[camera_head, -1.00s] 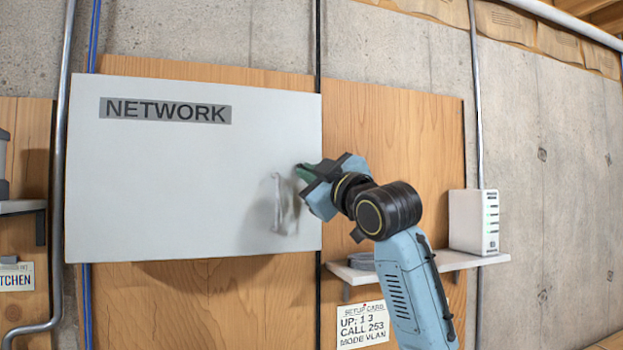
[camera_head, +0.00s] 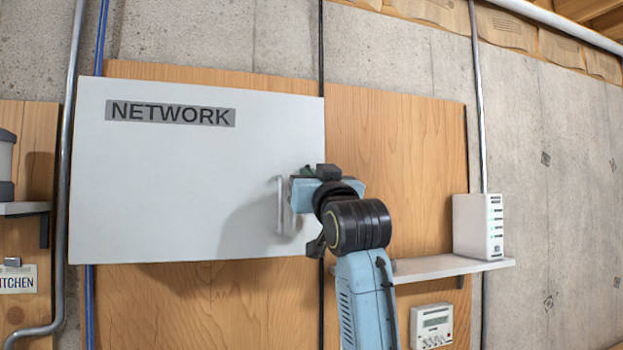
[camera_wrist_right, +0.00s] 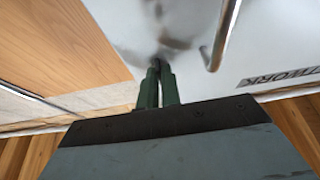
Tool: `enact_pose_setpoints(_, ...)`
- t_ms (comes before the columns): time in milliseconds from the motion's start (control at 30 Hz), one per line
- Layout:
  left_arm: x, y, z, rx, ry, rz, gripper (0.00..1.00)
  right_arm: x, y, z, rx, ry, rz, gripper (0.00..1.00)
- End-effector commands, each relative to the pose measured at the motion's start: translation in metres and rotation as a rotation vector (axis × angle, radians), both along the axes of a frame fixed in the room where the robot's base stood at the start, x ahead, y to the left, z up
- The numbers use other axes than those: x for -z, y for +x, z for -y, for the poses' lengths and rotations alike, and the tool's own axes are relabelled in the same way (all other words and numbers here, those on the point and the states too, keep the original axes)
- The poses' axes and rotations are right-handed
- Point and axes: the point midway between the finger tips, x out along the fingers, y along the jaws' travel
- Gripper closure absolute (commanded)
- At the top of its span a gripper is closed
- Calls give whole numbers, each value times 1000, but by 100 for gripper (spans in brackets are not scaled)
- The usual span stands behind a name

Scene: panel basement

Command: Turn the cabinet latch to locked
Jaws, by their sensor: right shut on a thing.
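The light grey cabinet (camera_head: 180,180) has a NETWORK label (camera_head: 170,113) on its closed front. A vertical bar handle (camera_head: 280,206) stands near its right side; it also shows in the wrist view (camera_wrist_right: 223,35). My right gripper (camera_head: 300,185) is at the cabinet's right edge, just right of the handle and apart from it. In the wrist view its two green fingers (camera_wrist_right: 158,88) are close together, shut on a small dark piece at the cabinet front, apparently the latch (camera_wrist_right: 157,63). The latch is mostly hidden by the fingers, so its angle cannot be told. My left gripper is out of view.
A shelf (camera_head: 450,267) with a white box (camera_head: 478,226) is right of my right arm. A small meter (camera_head: 431,326) is below it. A grey conduit (camera_head: 68,150) runs along the cabinet's left side. The wooden panel (camera_head: 400,160) above the arm is clear.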

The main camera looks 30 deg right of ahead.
Motion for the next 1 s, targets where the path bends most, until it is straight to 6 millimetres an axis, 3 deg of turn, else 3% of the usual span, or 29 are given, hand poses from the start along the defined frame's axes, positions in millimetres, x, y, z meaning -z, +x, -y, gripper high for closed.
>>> enact_pose_setpoints(533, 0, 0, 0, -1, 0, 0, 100, 1, 1, 0, -1, 23, 2, 100)
enact_pose_setpoints(567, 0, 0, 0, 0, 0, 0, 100, 1, 1, 0, -1, 23, 2, 91)
enact_pose_setpoints(700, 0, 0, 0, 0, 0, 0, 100, 0, 0, 0, 0, 21, 3, 73)
enact_pose_setpoints(1000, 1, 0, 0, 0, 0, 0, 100, 1, -1, 0, 0, 20, 5, 73)
